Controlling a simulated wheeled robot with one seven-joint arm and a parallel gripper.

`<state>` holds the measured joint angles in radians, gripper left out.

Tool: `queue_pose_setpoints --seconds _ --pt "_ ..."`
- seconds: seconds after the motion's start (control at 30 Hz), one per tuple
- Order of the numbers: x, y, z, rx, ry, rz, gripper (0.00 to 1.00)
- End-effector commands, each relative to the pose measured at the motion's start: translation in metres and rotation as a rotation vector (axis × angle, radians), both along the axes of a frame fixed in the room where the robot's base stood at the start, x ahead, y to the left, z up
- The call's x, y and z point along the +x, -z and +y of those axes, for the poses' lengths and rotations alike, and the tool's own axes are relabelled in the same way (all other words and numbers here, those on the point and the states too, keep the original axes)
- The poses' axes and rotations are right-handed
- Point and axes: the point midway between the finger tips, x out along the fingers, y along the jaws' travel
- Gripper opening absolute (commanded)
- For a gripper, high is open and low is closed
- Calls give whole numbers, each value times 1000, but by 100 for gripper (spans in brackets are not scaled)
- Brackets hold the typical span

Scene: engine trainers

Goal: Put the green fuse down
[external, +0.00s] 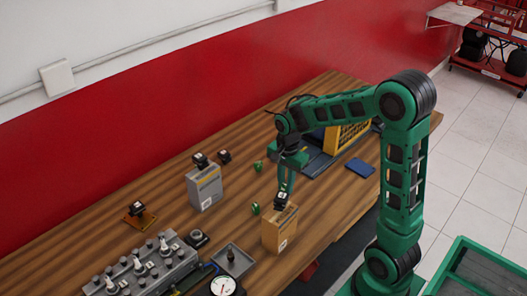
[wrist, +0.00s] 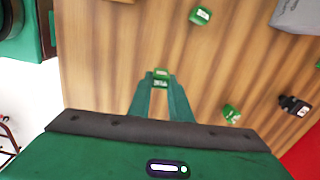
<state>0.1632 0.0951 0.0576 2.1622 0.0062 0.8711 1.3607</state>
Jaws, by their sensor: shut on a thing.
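My gripper (wrist: 160,77) is shut on a small green fuse (wrist: 161,73), seen between its fingertips above the wooden table in the wrist view. I cannot tell whether the fuse touches the table. In the external view my gripper (external: 284,187) points down just behind a tan box, and the held fuse cannot be made out. Two other green fuses lie on the table. One (wrist: 200,15) is at the top of the wrist view and also shows in the external view (external: 255,208). The other (wrist: 231,114) is at lower right and also shows in the external view (external: 257,166).
The tan box (external: 280,233) with a black part (external: 281,201) on top stands close to my gripper. A grey box (external: 205,188) stands left of it. An engine block (external: 145,268) and grey tray (external: 233,259) are at front left. A blue pad (external: 361,167) lies right.

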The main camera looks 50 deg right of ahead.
Motion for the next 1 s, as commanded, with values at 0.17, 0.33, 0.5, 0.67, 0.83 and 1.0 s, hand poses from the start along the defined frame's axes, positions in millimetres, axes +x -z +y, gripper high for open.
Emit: queue_pose_setpoints --seconds 0.17,0.33,0.5,0.67,0.83,1.0 --pt "0 -32 0 -1 0 -2 0" --pt "0 -48 0 0 0 -1 0" --pt "-1 -53 -4 0 12 1 0" --pt "-4 -54 -25 0 82 1 0" --pt "-12 -57 -62 0 209 0 0" --pt "-23 -60 -99 1 340 0 0"
